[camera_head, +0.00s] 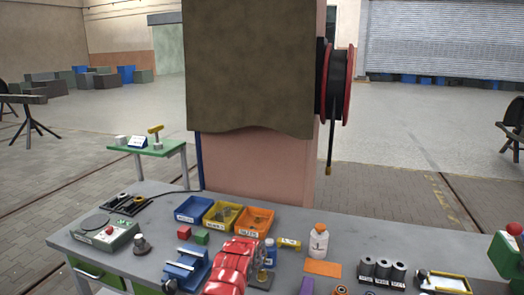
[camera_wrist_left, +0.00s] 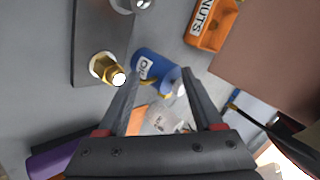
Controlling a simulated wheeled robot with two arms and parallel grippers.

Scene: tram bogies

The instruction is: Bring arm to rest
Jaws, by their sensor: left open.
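My left gripper (camera_wrist_left: 160,76) shows in the left wrist view with its two dark fingers apart and nothing held between them. A blue bottle (camera_wrist_left: 150,66) with a white label lies in line with the gap, beyond the fingertips; the distance is hard to tell. The same blue bottle (camera_head: 270,252) stands on the grey workbench (camera_head: 370,235) in the head view. My right gripper is not in view.
A white bottle (camera_head: 318,243), an orange sheet (camera_head: 322,268) and several dark cylinders (camera_head: 382,270) crowd the bench's right half. Blue (camera_head: 192,209), yellow (camera_head: 222,214) and orange bins (camera_head: 254,219) stand behind. A brass fitting (camera_wrist_left: 105,68) is near the gripper. A cable reel (camera_head: 337,84) hangs behind.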

